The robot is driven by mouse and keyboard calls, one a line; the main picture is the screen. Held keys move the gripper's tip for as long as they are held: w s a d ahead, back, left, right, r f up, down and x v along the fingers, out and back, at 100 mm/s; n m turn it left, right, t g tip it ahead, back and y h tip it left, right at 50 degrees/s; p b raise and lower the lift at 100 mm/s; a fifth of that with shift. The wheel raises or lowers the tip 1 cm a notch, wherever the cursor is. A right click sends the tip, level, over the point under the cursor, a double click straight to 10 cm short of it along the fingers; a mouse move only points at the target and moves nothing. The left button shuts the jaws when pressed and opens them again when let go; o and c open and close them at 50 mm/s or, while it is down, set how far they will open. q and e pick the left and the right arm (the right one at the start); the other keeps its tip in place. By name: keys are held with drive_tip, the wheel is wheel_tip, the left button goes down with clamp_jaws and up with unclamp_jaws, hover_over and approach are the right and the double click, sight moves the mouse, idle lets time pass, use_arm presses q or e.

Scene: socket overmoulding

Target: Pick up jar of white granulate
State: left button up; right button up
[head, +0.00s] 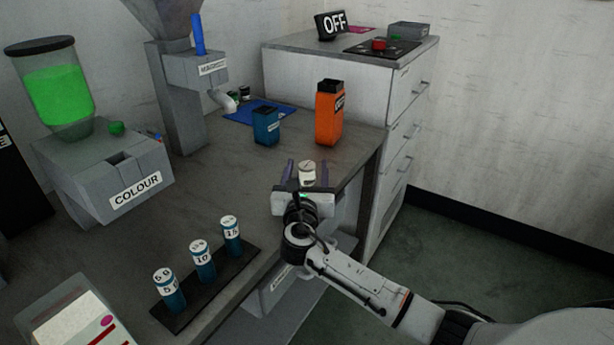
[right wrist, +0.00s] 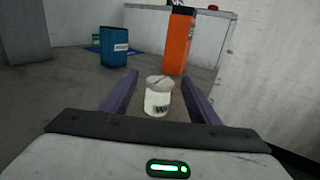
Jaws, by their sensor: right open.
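The jar of white granulate (head: 307,170) is a small whitish jar with a pale lid, standing upright on the grey bench near its right edge. In the right wrist view the jar (right wrist: 158,97) shows a dark-lettered label, cut off to "W". My right gripper (head: 305,168) is open, its two purple fingers pointing away from me on either side of the jar. In the right wrist view the fingers (right wrist: 158,92) stand apart from the jar with a gap on both sides. My left gripper is not in view.
Behind the jar stand an orange container (head: 329,115) and a blue container (head: 266,126). A rack (head: 228,279) with three blue cylinders lies front left. The COLOUR machine (head: 105,175) and a grey hopper machine (head: 180,100) stand left. Bench between is clear.

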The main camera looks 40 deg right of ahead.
drive_tip(key=shift+w+d, duration=0.35)
drive_tip(key=shift+w, duration=0.15)
drive_tip(key=c, duration=1.1)
